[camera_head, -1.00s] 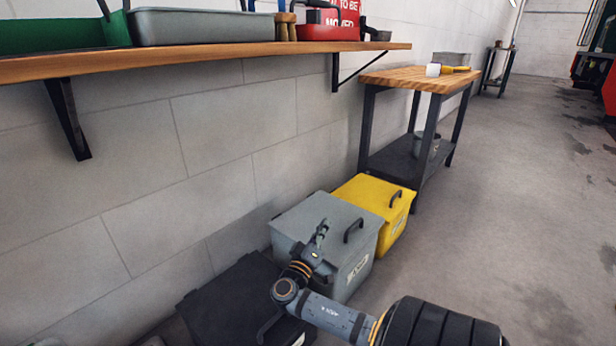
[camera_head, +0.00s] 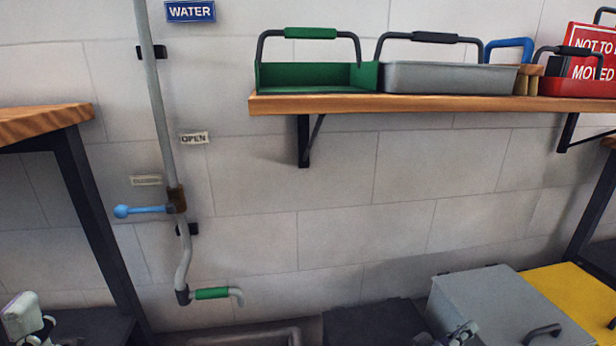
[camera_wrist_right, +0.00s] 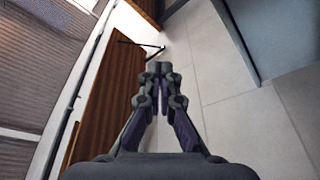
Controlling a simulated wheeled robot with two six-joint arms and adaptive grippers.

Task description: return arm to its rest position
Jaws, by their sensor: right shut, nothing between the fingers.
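My right gripper (camera_wrist_right: 158,75) is shut and empty in the right wrist view, its fingertips together. In the head view a small part of the right gripper (camera_head: 460,334) shows at the bottom edge, in front of the grey lidded bin (camera_head: 480,290). I cannot tell from this view how far it is from the bin. A pale part of my left arm (camera_head: 22,318) shows at the bottom left corner of the head view. Its fingers cannot be made out. Most of both arms is below the picture.
A wooden wall shelf (camera_head: 400,104) holds a green tray (camera_head: 315,76), a grey tray (camera_head: 450,78) and a red one (camera_head: 580,88). A water pipe (camera_head: 160,110) with a blue lever (camera_head: 140,210) runs down the wall. A yellow bin (camera_head: 570,290) is at right, a bench (camera_head: 45,122) at left.

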